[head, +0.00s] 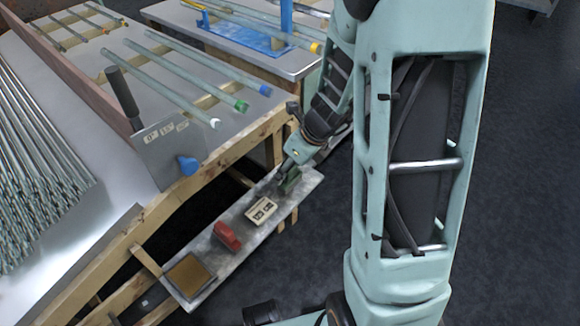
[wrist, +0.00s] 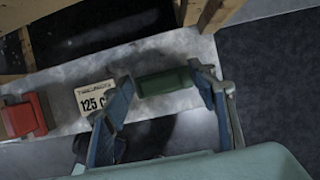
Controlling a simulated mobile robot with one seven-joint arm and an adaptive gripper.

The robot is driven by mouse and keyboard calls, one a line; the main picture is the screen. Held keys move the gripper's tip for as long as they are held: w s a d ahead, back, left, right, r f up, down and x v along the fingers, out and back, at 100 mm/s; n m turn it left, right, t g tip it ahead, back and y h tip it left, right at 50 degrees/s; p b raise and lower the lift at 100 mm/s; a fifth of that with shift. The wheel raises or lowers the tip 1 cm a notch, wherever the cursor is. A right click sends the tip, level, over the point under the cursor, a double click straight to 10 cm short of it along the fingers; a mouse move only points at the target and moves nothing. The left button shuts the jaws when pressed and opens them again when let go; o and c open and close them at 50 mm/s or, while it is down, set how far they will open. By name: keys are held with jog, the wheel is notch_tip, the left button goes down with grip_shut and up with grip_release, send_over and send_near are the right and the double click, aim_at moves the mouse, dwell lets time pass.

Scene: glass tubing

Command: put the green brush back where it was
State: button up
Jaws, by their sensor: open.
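The green brush (head: 290,181) lies on the narrow grey shelf (head: 233,240) at its far end in the head view. In the wrist view the green brush (wrist: 165,82) lies on the shelf between my finger tips. My gripper (wrist: 162,90) is open, with one finger on each side of the brush; whether they touch it I cannot tell. In the head view my gripper (head: 291,170) is small and partly hidden at the shelf's far end.
A card marked 125 C (wrist: 97,100) and a red block (wrist: 22,115) lie left of the brush. The card (head: 261,211), red block (head: 227,236) and a brown-topped pad (head: 189,276) line the shelf. A wooden-framed table (head: 190,185) with glass tubes stands alongside.

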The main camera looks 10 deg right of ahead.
jog(key=p+v, duration=0.6)
jog(key=v, duration=0.6)
